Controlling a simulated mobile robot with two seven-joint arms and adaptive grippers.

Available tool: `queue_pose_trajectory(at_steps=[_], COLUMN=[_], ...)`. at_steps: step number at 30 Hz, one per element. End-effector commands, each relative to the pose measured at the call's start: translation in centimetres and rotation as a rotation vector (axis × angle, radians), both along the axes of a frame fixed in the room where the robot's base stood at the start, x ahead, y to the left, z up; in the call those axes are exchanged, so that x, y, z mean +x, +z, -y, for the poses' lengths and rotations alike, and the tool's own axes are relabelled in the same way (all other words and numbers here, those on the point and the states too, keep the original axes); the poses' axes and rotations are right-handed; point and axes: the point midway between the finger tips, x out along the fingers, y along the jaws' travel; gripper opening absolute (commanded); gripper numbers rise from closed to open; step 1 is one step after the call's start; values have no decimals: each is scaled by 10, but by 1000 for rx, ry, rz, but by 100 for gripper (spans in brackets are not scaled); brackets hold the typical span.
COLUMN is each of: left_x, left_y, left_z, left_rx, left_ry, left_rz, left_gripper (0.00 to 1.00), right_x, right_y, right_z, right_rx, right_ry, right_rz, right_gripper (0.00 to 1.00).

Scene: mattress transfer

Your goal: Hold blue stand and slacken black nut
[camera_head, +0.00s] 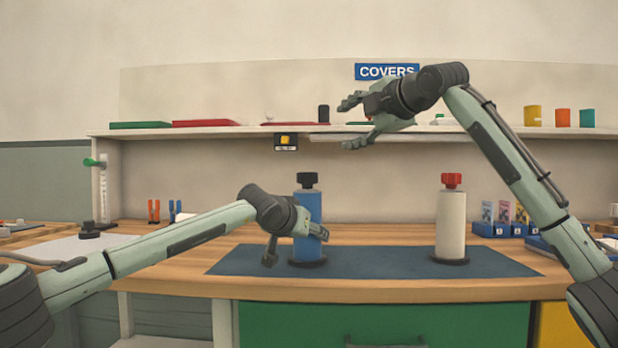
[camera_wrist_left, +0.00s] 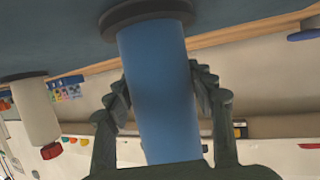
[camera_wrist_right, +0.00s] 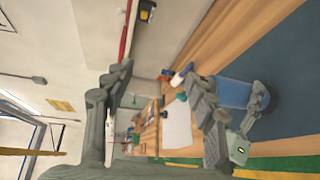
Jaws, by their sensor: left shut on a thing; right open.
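The blue stand (camera_head: 308,210) is an upright cylinder on a dark round base on the mat. The black nut (camera_head: 307,180) sits on its top. My left gripper (camera_head: 297,249) is shut on the blue stand low on its body. In the left wrist view the blue stand (camera_wrist_left: 160,90) lies between both fingers, and its nut is out of sight. My right gripper (camera_head: 352,122) is open and empty, above and to the right of the black nut, at shelf height. In the right wrist view the blue stand (camera_wrist_right: 233,93) shows beyond the right finger.
A cream stand (camera_head: 450,225) with a red nut (camera_head: 452,181) stands right on the dark blue mat (camera_head: 400,260). A shelf (camera_head: 230,131) with covers runs behind. Blue bins (camera_head: 490,229) stand at the right. The mat between the stands is clear.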

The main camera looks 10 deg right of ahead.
Motion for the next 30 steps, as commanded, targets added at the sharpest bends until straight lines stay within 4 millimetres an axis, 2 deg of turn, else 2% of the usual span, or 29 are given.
queue_pose_trajectory(at_steps=[1, 5, 9, 15, 19, 23, 26, 30], left_x=[0, 0, 0, 0, 0, 0, 0, 0], left_y=[5, 5, 5, 5, 5, 5, 5, 5], left_z=[0, 0, 0, 0, 0, 0, 0, 0], left_rx=[-3, -3, -3, -3, -3, -3, -4, -3], left_ry=[-1, -1, -1, -1, -1, -1, -1, -1], left_rz=[7, 7, 7, 7, 7, 7, 7, 7], left_gripper=[0, 0, 0, 0, 0, 0, 0, 0], right_x=[-5, -14, -22, -32, -35, -27, -13, 15], right_y=[3, -7, -37, -85, -102, -108, -108, -108], right_z=[-5, -22, -37, -48, -51, -53, -57, -63], right_rx=[-151, -548, -933, -1289, -1391, -1420, -1419, -1418], right_ry=[-23, -55, -48, 3, 27, 35, 35, 36], right_rz=[73, 238, 371, 477, 505, 511, 511, 509], right_gripper=[56, 56, 56, 56, 56, 56, 56, 56])
